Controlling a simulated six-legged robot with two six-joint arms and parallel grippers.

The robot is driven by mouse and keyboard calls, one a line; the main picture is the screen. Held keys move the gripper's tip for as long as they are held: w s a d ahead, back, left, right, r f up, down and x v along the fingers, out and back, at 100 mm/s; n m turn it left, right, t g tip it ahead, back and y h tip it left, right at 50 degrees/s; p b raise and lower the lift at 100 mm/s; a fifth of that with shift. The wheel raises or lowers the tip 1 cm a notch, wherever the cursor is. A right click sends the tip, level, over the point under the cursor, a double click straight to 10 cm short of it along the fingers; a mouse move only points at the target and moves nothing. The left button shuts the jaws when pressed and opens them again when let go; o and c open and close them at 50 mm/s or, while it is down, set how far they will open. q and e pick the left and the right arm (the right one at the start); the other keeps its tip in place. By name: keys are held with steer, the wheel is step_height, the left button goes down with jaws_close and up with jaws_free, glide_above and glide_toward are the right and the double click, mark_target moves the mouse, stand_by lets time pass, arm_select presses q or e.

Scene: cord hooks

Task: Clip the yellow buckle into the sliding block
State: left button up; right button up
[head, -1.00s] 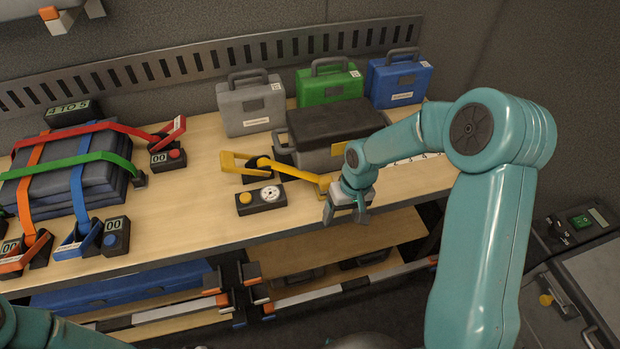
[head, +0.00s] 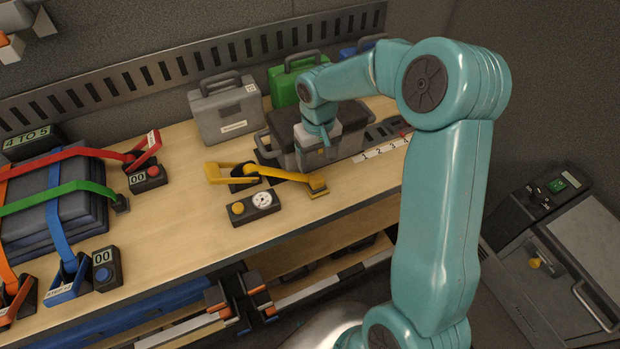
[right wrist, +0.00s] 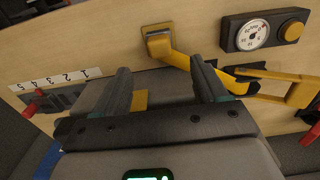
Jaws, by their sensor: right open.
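The yellow buckle (head: 318,186) is at the free end of a yellow strap on the wooden bench, near its front edge. It also shows at the top of the right wrist view (right wrist: 157,36). A dark piece with a red pointer (right wrist: 36,106), perhaps the sliding block, sits beside the numbered scale; in the head view my arm partly covers that area. My right gripper (head: 316,158) is in front of the grey case, behind the buckle and apart from it. In the right wrist view its fingers (right wrist: 163,84) are spread with nothing held between them. My left gripper is out of view.
The grey case with a dark lid (head: 284,135) stands close around my right gripper. A yellow lever (head: 226,172) and a gauge box (head: 252,207) lie left of the buckle. The numbered scale (head: 380,148) is to the right. Strapped blue-grey cases (head: 50,210) fill the bench's left.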

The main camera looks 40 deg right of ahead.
mark_target(317, 178)
steer(key=shift+w+d+f, duration=0.1)
steer(key=shift+d+f, duration=0.1)
steer(key=shift+s+a+f+b, duration=0.1)
steer(key=shift+s+f+b, duration=0.1)
steer(key=shift+f+b, duration=0.4)
step_height(317, 178, down, 7)
steer(key=b, duration=0.5)
steer(key=shift+w, duration=0.15)
steer(key=shift+w+f+b, duration=0.1)
steer(key=shift+f+b, duration=0.3)
steer(key=shift+f, duration=0.05)
steer(key=shift+r, duration=0.15)
